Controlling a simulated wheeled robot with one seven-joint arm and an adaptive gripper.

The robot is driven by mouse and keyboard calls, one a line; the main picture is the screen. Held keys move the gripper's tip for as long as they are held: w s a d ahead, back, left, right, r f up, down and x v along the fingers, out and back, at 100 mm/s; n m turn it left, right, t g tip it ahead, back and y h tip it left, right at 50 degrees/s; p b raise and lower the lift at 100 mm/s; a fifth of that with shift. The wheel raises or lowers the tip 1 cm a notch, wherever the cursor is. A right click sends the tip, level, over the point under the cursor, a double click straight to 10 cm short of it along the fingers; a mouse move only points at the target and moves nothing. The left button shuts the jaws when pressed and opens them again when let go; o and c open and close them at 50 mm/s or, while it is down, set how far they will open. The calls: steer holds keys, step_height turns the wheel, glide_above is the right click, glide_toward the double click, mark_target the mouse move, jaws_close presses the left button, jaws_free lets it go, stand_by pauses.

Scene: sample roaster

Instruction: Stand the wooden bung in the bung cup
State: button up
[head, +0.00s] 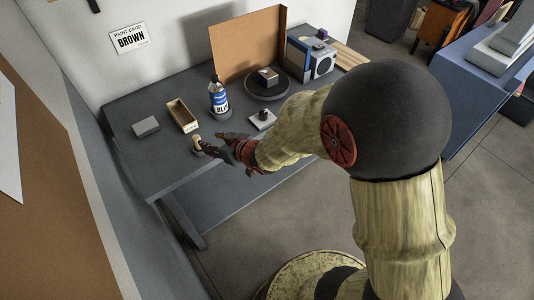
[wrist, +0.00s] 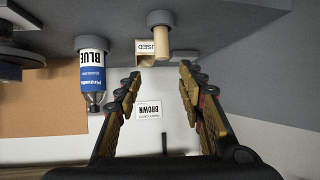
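The wooden bung (head: 196,141) is a short pale cylinder near the front edge of the grey table. It looks upright in the small dark grey bung cup (head: 197,151). In the wrist view, which is upside down, the bung (wrist: 162,42) sticks out of the round grey cup (wrist: 160,18). How deep it sits in the cup is hidden. My gripper (head: 212,147) is just right of the bung in the head view. In the wrist view my gripper (wrist: 158,82) is open, with nothing between its fingers; the bung is beyond the fingertips, apart from them.
A bottle labelled BLUE (head: 219,98) and an open wooden box (head: 182,115) labelled USED stand behind the bung. A grey block (head: 146,127) lies left. A white-topped block (head: 262,119), a dark round plate (head: 267,90) and a brown panel (head: 245,45) are right and behind.

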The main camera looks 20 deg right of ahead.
steer(key=s+d+r+m+g+h, duration=0.1)
steer(key=s+d+r+m+h, duration=0.2)
steer(key=s+d+r+h, duration=0.55)
steer(key=s+d+r+g+y, duration=0.1)
steer(key=s+d+r, duration=0.1)
steer(key=s, duration=0.4)
steer(key=s+d+r+m+g+y, duration=0.1)
steer(key=s+r, duration=0.3)
steer(key=s, duration=0.3)
steer(key=s+d+r+m+g+y, duration=0.1)
steer(key=s+d+r+g, duration=0.1)
steer(key=s, duration=0.5)
steer(key=shift+s+d+r, duration=0.2)
steer(key=shift+d+r, duration=0.15)
steer(key=shift+r, duration=0.05)
